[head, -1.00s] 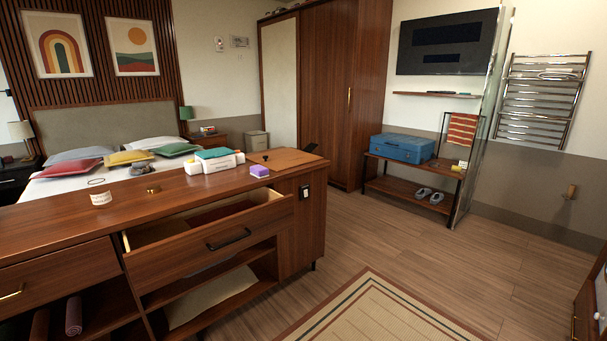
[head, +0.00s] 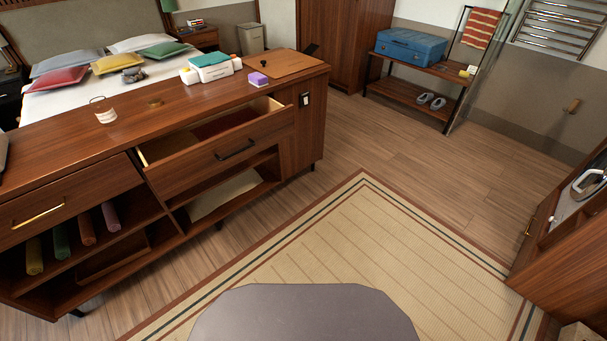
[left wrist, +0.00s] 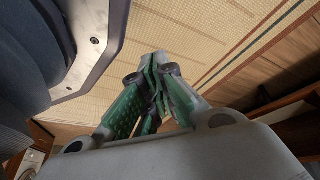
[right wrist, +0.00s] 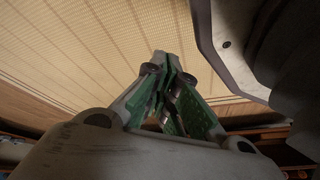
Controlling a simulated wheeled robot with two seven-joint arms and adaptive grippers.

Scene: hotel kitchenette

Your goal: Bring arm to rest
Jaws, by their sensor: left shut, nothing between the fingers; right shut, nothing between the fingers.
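My left gripper (left wrist: 155,65) shows in the left wrist view with its green-padded fingers together and nothing between them. It hangs over the woven mat, beside my own body. My right gripper (right wrist: 170,65) shows in the right wrist view, also shut and empty, over the mat. Neither gripper nor arm shows in the head view. My own grey base is at the bottom middle of the head view.
A wooden counter (head: 60,158) stands at left with an open drawer (head: 225,150). A purple block (head: 258,79) lies on it. A wooden cabinet (head: 575,255) is at right. The beige mat (head: 370,250) is clear between them. A bench with a blue case (head: 410,46) stands at the back.

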